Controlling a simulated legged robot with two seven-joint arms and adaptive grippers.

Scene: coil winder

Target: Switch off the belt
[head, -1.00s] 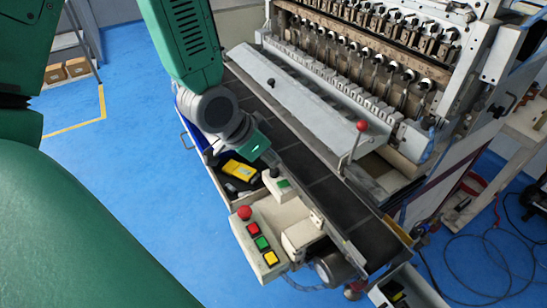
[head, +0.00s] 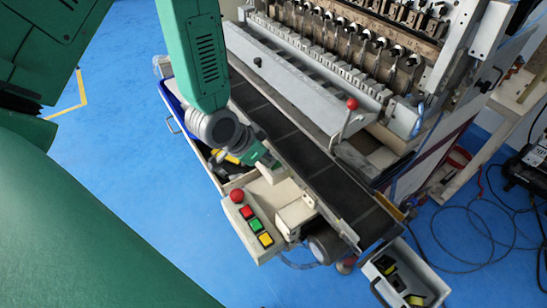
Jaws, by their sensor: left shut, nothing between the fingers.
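A pale control box (head: 236,219) at the near end of the belt carries a red mushroom button (head: 237,195) and red (head: 246,212), green (head: 255,225) and yellow (head: 265,239) square buttons. The dark conveyor belt (head: 335,184) runs alongside the winder. My left gripper (head: 272,167) is shut and empty, pointing down at a small pale switch box (head: 270,180) on the belt's side. The gripper covers most of that box's top, so its green button is hidden. I cannot tell whether the fingertips touch it. My right gripper is not in view.
A lever with a red ball (head: 352,103) rises beyond the belt. A pale bin (head: 431,287) stands at the near right. Cables (head: 475,235) lie on the blue floor.

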